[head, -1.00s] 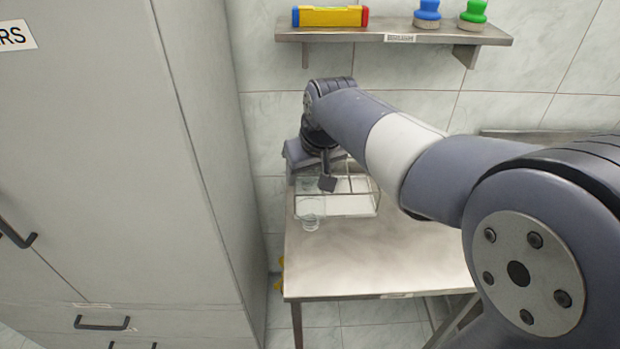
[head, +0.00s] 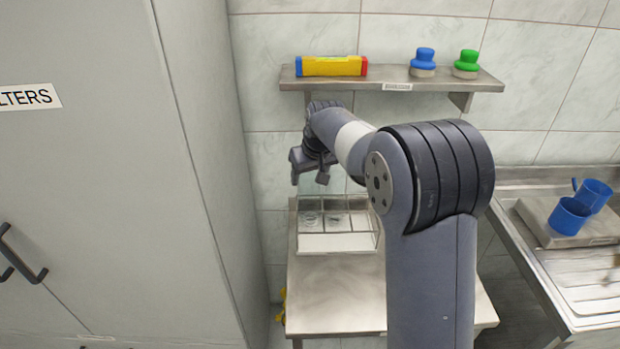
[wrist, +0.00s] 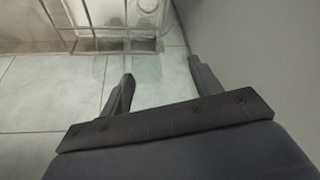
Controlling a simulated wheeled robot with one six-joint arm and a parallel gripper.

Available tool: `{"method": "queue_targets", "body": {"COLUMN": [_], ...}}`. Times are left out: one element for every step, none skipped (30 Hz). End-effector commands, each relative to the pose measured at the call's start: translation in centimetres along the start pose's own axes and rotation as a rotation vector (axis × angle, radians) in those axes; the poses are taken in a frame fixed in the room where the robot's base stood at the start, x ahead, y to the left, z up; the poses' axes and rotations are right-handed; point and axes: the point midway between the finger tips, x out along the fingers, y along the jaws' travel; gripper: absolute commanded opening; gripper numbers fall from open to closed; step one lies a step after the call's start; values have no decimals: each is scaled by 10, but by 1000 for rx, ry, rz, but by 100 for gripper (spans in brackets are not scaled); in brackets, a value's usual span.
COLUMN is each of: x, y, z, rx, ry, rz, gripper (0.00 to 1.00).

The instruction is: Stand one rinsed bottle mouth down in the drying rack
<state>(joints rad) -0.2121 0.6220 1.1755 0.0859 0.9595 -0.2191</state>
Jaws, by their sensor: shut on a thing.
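My gripper (head: 309,176) is raised above the back left of the drying rack, beside the tall cabinet. In the wrist view my gripper (wrist: 160,72) has its fingers apart around a clear, pale bottle (wrist: 148,72) and is shut on it. The bottle is very see-through; I cannot tell which way its mouth points. The drying rack (head: 338,243) is a wire frame with compartments and a pale base, standing on a steel table. Clear round shapes show in its left compartment (head: 310,220) and middle compartment (head: 338,221). The rack's edge also shows in the wrist view (wrist: 115,36).
The grey cabinet (head: 200,150) stands close on the left. The steel table (head: 335,300) is clear in front. A sink with blue cups (head: 570,215) is on the right.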

Motion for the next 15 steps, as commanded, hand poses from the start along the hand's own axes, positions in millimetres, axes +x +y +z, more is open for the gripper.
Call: {"method": "queue_targets", "body": {"x": [0, 2, 4, 6, 7, 10, 11, 13, 16, 28, 34, 39, 43, 47, 52], "y": [3, 5, 7, 9, 10, 12, 14, 16, 18, 17, 17, 17, 17, 16, 16], "z": [-8, -12, -17, -21, -24, -29, -33, -36, -40, -33, -30, -27, -26, -24, -22], "rx": [0, 0, 0, -1, -1, 0, 0, 0, 0, 0, 0, 0, 0, 0, 0], "ry": [-1, -1, -1, -1, -1, -1, -1, -1, -1, -2, -1, -1, -1, -1, -1], "rz": [0, 0, 0, 0, 0, 0, 0, 0, 0, 0, 0, 0, 0, 0, 0], "gripper": [28, 28, 28, 28, 28, 28, 28, 28, 28, 28, 28, 28, 28, 28, 28]}}
